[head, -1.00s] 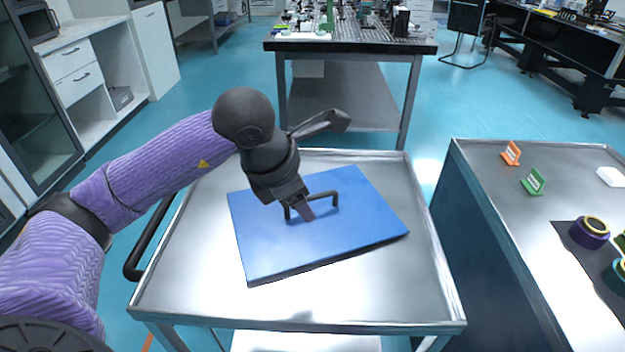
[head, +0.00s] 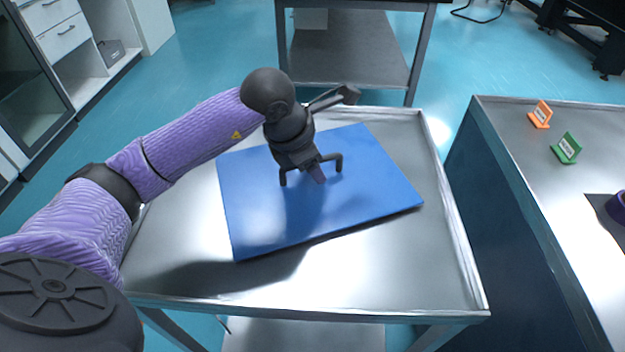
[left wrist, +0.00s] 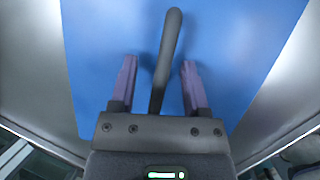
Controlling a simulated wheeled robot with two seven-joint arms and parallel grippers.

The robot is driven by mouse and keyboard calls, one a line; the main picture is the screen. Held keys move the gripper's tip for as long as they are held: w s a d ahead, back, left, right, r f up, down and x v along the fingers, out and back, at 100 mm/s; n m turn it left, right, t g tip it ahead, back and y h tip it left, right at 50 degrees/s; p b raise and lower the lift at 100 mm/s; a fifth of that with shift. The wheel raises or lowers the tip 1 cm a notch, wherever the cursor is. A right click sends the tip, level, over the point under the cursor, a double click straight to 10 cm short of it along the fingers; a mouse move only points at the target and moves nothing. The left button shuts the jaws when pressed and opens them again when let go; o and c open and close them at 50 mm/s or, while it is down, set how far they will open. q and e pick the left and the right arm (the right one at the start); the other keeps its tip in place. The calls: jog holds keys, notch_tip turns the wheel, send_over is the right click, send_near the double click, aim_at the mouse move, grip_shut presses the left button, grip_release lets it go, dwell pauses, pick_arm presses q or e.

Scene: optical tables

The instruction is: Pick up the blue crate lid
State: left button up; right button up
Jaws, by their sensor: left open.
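The blue crate lid (head: 350,205) lies flat on the metal cart, slightly turned, with a dark arched handle (head: 338,162) on its top. My left gripper (head: 318,175) points down over the middle of the handle. In the left wrist view its two purple fingers (left wrist: 157,82) are open, one on each side of the handle (left wrist: 167,50), with a gap to it on both sides. The lid (left wrist: 235,50) fills most of that view. In the head view the gripper hides part of the handle. My right gripper is not in view.
The cart (head: 425,265) has a raised rim and bare metal around the lid. A table to the right (head: 545,185) holds an orange sign (head: 541,113) and a green sign (head: 567,147). Another table (head: 350,50) stands behind, across open floor.

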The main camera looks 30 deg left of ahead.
pick_arm(q)
grip_shut()
